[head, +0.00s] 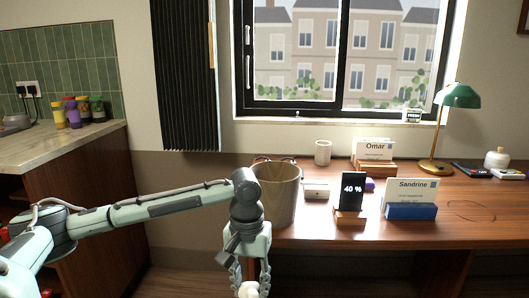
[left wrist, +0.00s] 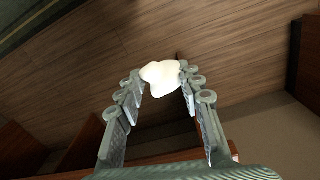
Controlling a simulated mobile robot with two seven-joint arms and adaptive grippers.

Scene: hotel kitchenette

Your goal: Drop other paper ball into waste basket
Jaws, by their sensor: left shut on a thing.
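The white paper ball (head: 248,290) is held between the fingertips of my left gripper (head: 250,284), at the bottom edge of the head view. In the left wrist view the paper ball (left wrist: 161,77) is bright and crumpled, with a fingertip on each side of it. The waste basket (head: 279,195) is a beige tapered bin at the desk's left end, partly hidden by my left arm. My left gripper points down, lower in the picture than the basket's rim and apart from it. My right gripper is out of view.
The wooden desk (head: 320,228) holds a phone on a stand (head: 351,190), name cards (head: 411,190), a white cup (head: 323,152) and a green lamp (head: 459,97). A counter (head: 60,148) with colourful jars (head: 83,112) stands at left. Floor shows below my gripper.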

